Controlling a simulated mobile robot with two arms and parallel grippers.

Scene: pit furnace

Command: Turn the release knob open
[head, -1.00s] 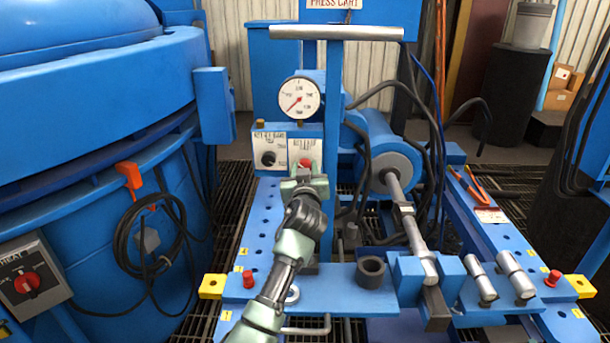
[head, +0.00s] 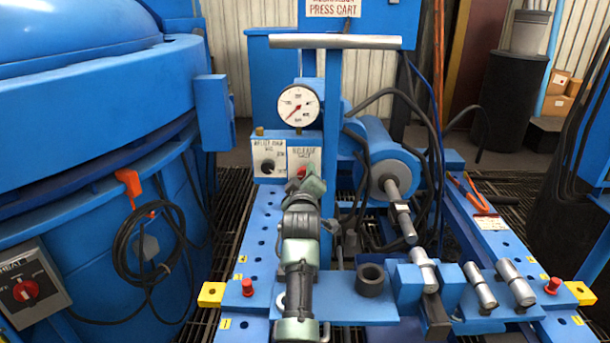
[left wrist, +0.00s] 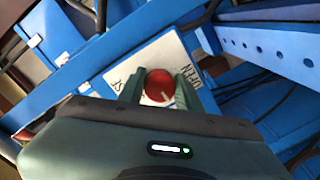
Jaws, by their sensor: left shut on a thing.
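The red release knob (head: 301,171) sits on a white plate lettered RELEASE (head: 307,155), below the round pressure gauge (head: 297,105). My left gripper (head: 305,184) reaches it from the front and hides part of it. In the left wrist view, the red knob (left wrist: 159,86) lies between the two green fingers (left wrist: 160,88), which are closed on its sides. The knob's exact turn angle is hard to read. My right gripper is not in view.
A black knob (head: 268,164) is on the plate to the left. The blue press cylinder (head: 388,150) and dark hoses are on the right. A grey push bar (head: 335,41) crosses above. A black ring (head: 370,279) stands on the cart's front beam.

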